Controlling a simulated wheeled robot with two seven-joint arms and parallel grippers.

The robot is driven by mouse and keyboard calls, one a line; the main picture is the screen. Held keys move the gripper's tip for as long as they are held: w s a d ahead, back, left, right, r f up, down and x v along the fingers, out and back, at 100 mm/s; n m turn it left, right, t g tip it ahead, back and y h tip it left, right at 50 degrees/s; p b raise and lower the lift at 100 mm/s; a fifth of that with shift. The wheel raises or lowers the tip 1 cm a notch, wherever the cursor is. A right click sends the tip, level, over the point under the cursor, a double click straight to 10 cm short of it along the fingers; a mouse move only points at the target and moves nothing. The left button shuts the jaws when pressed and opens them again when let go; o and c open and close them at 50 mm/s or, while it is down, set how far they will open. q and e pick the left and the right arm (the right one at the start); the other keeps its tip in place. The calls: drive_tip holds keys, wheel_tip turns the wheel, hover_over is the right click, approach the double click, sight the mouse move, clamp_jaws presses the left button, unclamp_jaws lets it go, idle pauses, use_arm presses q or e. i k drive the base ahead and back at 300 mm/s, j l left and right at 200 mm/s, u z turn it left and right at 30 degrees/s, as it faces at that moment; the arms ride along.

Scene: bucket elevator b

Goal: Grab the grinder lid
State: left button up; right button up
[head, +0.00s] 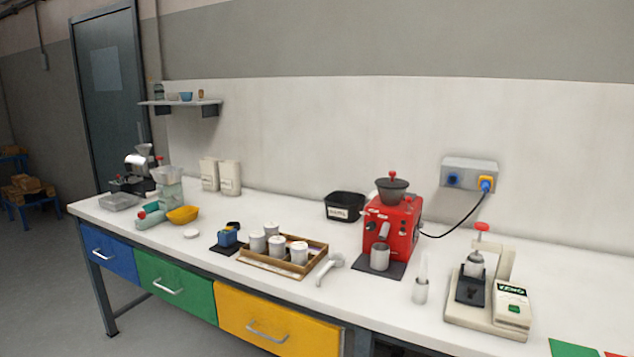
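A red grinder (392,228) stands on the white bench, right of the middle. On its top sits a dark grey hopper, and the dark lid (392,182) with a small red knob rests on it. A metal cup (379,257) stands at the grinder's front, on a dark mat. Neither of my grippers is in the head view.
A wooden tray (284,258) with several white canisters, a white scoop-like tool (330,268) and a beige press (490,298) are nearby.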

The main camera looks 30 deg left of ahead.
sight(391, 184)
drive_tip(key=i+u, duration=0.35)
drive_tip(key=i, duration=0.2)
drive_tip(key=i+l+u, duration=0.1)
drive_tip(key=i+u, duration=0.25)
drive_tip(key=i, duration=0.2)
